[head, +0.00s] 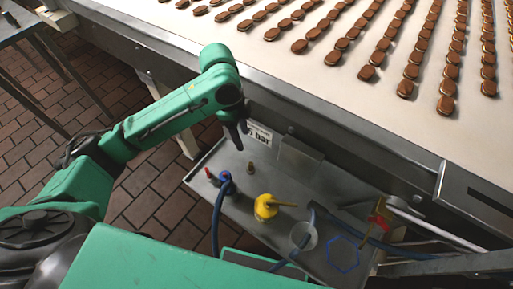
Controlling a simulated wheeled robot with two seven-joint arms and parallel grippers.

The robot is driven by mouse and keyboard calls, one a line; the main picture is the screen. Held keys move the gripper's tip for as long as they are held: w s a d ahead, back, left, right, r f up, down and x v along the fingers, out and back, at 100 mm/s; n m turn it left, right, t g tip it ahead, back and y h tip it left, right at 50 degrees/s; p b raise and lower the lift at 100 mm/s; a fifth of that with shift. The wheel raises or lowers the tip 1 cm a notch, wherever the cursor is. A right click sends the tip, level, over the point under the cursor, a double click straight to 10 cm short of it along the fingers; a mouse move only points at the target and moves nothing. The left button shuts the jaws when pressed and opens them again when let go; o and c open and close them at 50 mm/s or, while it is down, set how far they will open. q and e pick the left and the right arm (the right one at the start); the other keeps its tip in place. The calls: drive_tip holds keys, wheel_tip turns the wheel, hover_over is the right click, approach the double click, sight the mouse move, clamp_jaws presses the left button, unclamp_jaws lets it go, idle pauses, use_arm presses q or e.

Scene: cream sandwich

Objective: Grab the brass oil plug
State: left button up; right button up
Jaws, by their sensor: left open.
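A small brass plug (250,167) stands upright on the grey metal tray (197,186), near its back edge. In the head view my left gripper (239,138) is above and slightly left of the plug, fingers pointing down. It is open and looks empty, with a visible gap to the plug. My right gripper does not show.
On the tray are a small red item (210,174), a blue fitting with a hose (225,183), a yellow oil can (264,208), a clear cup (304,236) and a blue hexagonal outline (343,254). A conveyor (250,62) with chocolate biscuits lies behind.

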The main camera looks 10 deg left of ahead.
use_arm(q)
hover_over(251, 163)
drive_tip(key=a, duration=0.1)
drive_tip(key=f, duration=0.7)
drive_tip(key=shift+s+a+f+b, duration=0.2)
drive_tip(key=shift+f+b, duration=0.1)
drive_tip(key=shift+b, duration=0.1)
drive_tip(key=f, duration=0.2)
drive_tip(key=d+f, duration=0.1)
drive_tip(key=f, duration=0.2)
drive_tip(key=shift+w+d+f, duration=0.1)
drive_tip(key=shift+d+f, duration=0.05)
drive_tip(key=shift+f, duration=0.3)
drive_tip(key=shift+w, duration=0.1)
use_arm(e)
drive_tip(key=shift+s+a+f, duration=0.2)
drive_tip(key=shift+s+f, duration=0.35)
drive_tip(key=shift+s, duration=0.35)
use_arm(q)
clamp_jaws()
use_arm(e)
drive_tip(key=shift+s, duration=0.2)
